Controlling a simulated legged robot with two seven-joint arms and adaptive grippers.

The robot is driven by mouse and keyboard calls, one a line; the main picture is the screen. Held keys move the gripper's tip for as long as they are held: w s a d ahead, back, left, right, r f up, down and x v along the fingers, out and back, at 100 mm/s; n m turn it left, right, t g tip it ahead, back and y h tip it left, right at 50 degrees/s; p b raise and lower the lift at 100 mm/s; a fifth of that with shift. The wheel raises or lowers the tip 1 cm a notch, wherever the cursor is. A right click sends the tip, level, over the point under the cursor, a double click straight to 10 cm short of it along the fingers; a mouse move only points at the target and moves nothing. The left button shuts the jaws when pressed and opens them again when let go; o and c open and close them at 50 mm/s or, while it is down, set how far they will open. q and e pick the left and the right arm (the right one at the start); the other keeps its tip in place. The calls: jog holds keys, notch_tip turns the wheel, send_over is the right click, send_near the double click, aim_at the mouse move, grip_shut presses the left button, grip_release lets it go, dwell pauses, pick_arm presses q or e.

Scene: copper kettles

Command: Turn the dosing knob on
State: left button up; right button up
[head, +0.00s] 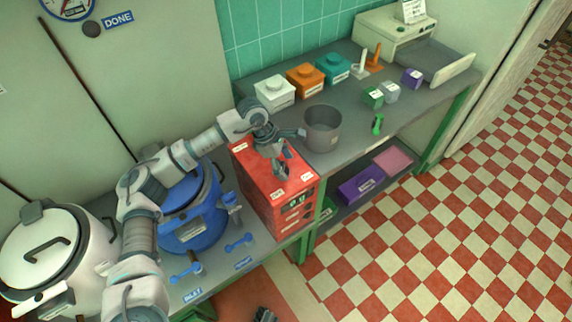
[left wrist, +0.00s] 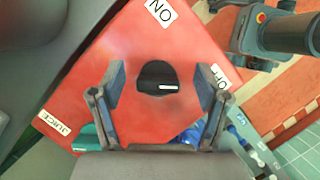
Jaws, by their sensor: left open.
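The red dosing box (head: 262,200) stands at the near end of the grey counter, with a green digital display on its front. In the left wrist view, the dosing knob (left wrist: 152,74) is a dark round piece on the red top. Its white mark points right, towards the OFF label (left wrist: 221,76); the ON label (left wrist: 160,11) is above it. My left gripper (head: 281,168) is over the box top, hiding the knob from the head view. Its open fingers (left wrist: 163,80) stand either side of the knob; contact cannot be told. A dark part at the head view's bottom edge may be my right gripper.
A grey pot (head: 323,128) stands close behind the box. A blue kettle (head: 192,212) and a white kettle (head: 45,258) are at left. White, orange and teal boxes line the back counter. A lower shelf holds a purple box (head: 361,187). The checkered floor at right is clear.

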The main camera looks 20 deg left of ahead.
pick_arm(q)
jog(key=shift+a+f, duration=0.35)
jog(key=shift+a, duration=0.05)
jog(key=shift+a+f, duration=0.15)
jog(key=shift+a, duration=0.9)
jog(key=shift+c, duration=1.4)
jog(key=shift+d, duration=0.35)
jog(key=c, duration=0.4)
jog(key=shift+d, duration=0.4)
jog(key=c, duration=0.4)
jog(key=shift+d+r, duration=0.2)
jog(key=shift+d, duration=0.05)
jog(key=shift+c, duration=0.4)
jog(key=shift+a, duration=0.2)
pick_arm(e)
jog(key=shift+a+r, duration=0.35)
jog(key=shift+a, duration=0.25)
